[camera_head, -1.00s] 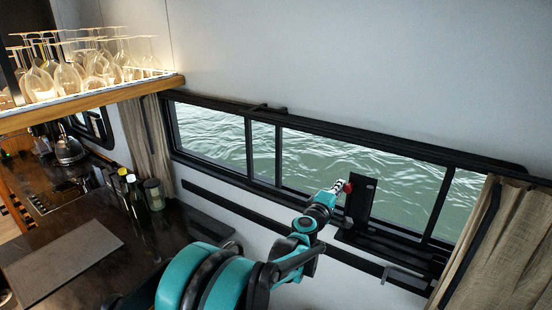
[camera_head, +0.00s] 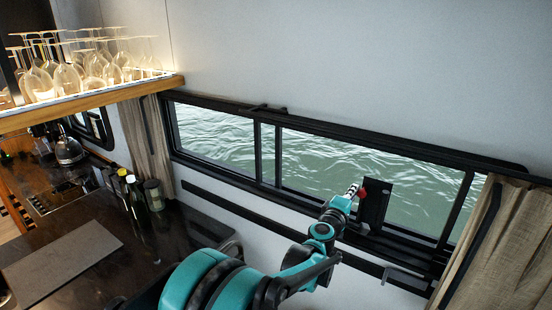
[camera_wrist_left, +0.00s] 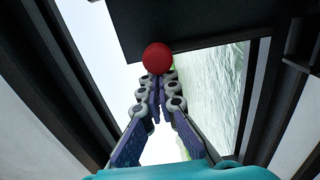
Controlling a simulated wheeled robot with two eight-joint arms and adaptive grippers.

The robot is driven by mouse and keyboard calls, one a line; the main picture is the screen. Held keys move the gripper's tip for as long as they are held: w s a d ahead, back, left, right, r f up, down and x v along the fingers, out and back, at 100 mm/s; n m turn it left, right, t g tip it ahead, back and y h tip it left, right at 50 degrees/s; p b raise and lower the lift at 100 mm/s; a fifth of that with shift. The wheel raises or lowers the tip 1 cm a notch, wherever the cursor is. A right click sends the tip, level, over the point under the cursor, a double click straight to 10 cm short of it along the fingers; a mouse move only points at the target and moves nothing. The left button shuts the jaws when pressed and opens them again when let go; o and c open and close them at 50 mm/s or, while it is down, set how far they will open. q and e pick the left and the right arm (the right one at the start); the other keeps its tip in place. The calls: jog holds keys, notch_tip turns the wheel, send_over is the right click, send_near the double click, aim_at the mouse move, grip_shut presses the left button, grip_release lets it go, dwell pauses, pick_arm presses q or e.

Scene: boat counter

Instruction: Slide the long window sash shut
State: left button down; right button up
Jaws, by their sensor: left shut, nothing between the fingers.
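The long window sash is a glass pane in a black frame, with its left upright (camera_head: 257,152) and right upright (camera_head: 456,208) in the head view. A black plate (camera_head: 375,203) stands in front of the glass, with a red ball (camera_head: 362,194) at its left edge. My left gripper (camera_head: 354,189) is shut and empty beside the ball, on its left. In the left wrist view the closed fingers (camera_wrist_left: 160,82) are just below the red ball (camera_wrist_left: 157,57), which overlaps the plate's edge (camera_wrist_left: 200,25). I cannot tell whether they touch. My right gripper is not in view.
A black rail (camera_head: 250,217) runs along the wall below the window, with a bracket (camera_head: 402,277). A beige curtain (camera_head: 510,250) hangs at the right. Bottles (camera_head: 136,203) stand on the dark counter at left, under a shelf (camera_head: 90,108) of glasses.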

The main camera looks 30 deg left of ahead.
pick_arm(q)
jog(key=shift+d, duration=0.15)
jog(key=shift+s+d+b, duration=0.15)
jog(key=shift+d, duration=1.6)
jog(key=shift+s+d+b, duration=0.15)
jog(key=shift+d, duration=1.6)
jog(key=shift+a, duration=0.65)
jog(key=s, duration=0.8)
jog(key=shift+a, duration=0.3)
